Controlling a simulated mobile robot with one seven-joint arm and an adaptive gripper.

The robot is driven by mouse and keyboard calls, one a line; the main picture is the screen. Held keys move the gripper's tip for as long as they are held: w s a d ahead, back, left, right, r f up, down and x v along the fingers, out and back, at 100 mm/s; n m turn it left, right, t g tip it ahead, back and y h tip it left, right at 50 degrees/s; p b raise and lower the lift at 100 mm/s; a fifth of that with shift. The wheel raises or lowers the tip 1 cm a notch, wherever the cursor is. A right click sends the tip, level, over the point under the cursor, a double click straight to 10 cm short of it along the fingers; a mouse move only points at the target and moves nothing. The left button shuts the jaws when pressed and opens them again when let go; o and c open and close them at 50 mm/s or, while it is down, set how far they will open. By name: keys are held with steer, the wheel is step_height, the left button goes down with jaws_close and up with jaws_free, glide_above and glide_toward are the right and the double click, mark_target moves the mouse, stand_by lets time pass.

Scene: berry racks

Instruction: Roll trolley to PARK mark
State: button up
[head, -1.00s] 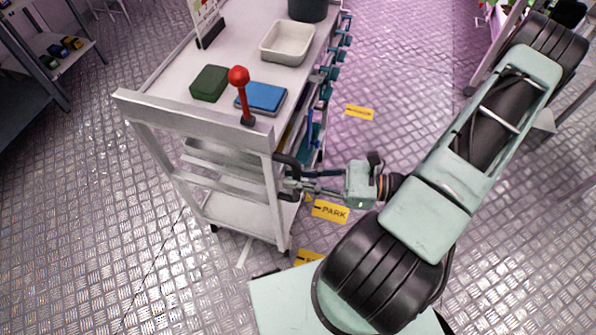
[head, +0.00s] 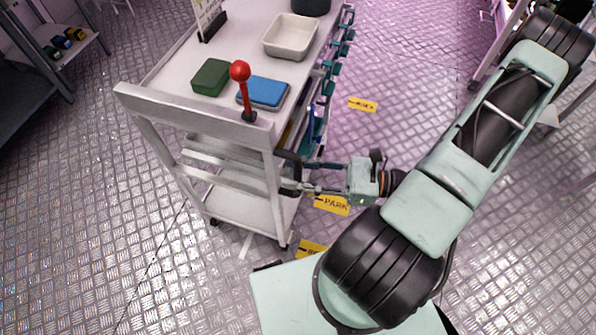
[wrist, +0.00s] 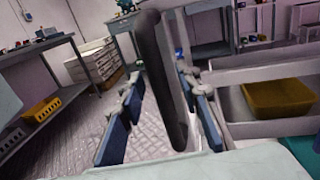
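The white trolley (head: 200,108) stands upright at centre left in the head view. A black handle (head: 290,165) is on its near right post; it also shows as a dark upright bar in the wrist view (wrist: 164,85). My gripper (head: 306,177) is at this handle, its fingers spread apart. In the wrist view the blue-padded fingers (wrist: 162,120) lie on either side of the bar, with gaps beside it. The yellow PARK label (head: 332,204) is on the floor just right of the trolley, partly hidden by my arm.
On the trolley top are a red-knobbed lever (head: 240,72), a green box (head: 211,77), a blue box (head: 265,92) and a white tray (head: 290,50). Another yellow floor label (head: 362,104) lies farther off. A grey shelf (head: 30,75) stands left. The floor between is clear.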

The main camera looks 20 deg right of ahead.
steer(key=v, duration=1.2)
stand_by(0.3)
